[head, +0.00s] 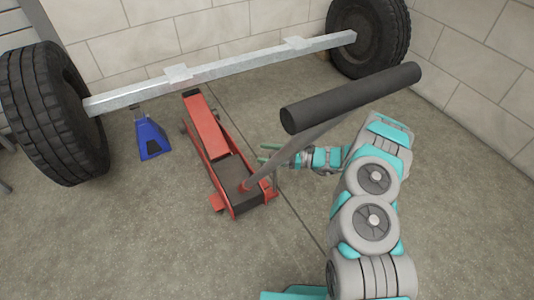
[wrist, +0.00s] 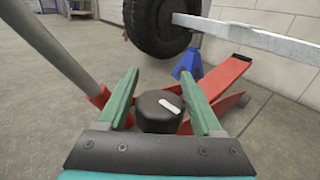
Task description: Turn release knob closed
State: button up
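The release knob (wrist: 158,116) is a round black knob with a white mark on top, seen in the wrist view. It sits between the two green fingers of my gripper (wrist: 160,82), with a visible gap at least toward the right finger. My gripper is open; whether the left finger touches the knob is unclear. The white mark points diagonally. In the head view my gripper (head: 265,154) is beside the right side of the red floor jack (head: 207,128), and the knob cannot be made out there.
The jack's long handle with a black grip (head: 352,95) slants up over my arm; its shaft also shows at left in the wrist view (wrist: 62,45). A grey axle beam (head: 235,68) with two tyres (head: 55,110) stands behind. A blue jack stand (head: 151,138) is left of the jack.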

grip_shut()
jog(key=shift+w+m+t+b, duration=0.25)
jog(key=shift+m+t+b, duration=0.65)
jog(key=shift+t, duration=0.4)
jog(key=shift+o, duration=1.7)
grip_release()
jog(key=shift+d, duration=0.1)
jog(key=v, duration=0.7)
jog(key=shift+d, duration=0.4)
jog(key=shift+s+r, duration=0.1)
jog(key=shift+s, duration=0.05)
